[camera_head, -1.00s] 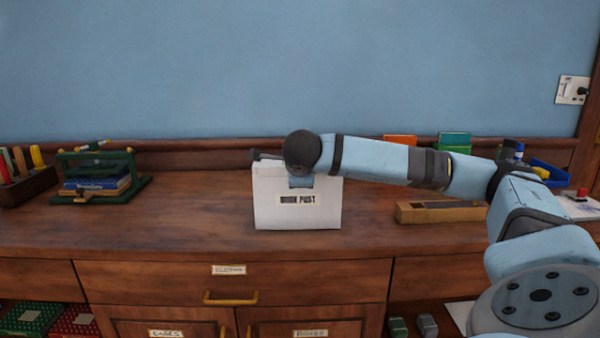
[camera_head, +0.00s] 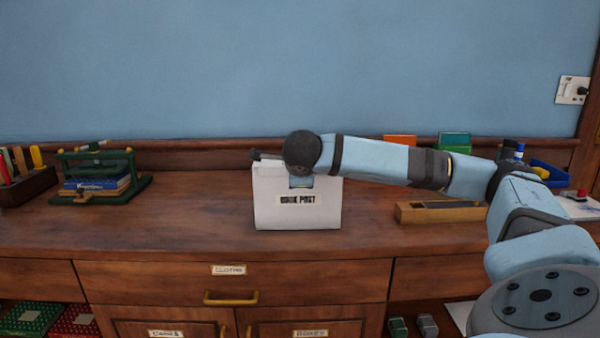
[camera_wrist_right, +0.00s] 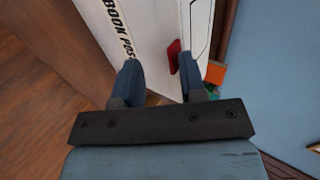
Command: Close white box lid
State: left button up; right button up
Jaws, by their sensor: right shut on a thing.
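The white box (camera_head: 297,215) stands upright on the wooden counter, with a "BOOK POST" label on its front. My right arm reaches in from the right, and its dark wrist covers part of the box's top. In the right wrist view, my right gripper (camera_wrist_right: 158,82) has its two blue fingers on either side of a white panel at the top of the box, which looks like the lid (camera_wrist_right: 158,35). A red tab (camera_wrist_right: 173,56) shows beside the right-hand finger. The exact contact is partly hidden. My left gripper is out of view.
A green press with books (camera_head: 95,178) and a tool rack (camera_head: 25,180) stand at the left. A wooden tray (camera_head: 440,212) lies right of the box under my arm. A blue bin (camera_head: 550,175) is farther right.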

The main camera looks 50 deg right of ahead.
jog(key=shift+f, duration=0.25)
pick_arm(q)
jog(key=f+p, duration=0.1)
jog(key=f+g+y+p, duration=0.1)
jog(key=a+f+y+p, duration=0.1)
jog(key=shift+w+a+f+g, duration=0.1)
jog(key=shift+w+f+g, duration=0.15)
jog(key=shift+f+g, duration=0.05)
pick_arm(e)
jog(key=v, duration=1.4)
jog(key=shift+r, duration=0.25)
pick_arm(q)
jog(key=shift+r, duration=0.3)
pick_arm(e)
jog(key=shift+w+d, duration=0.1)
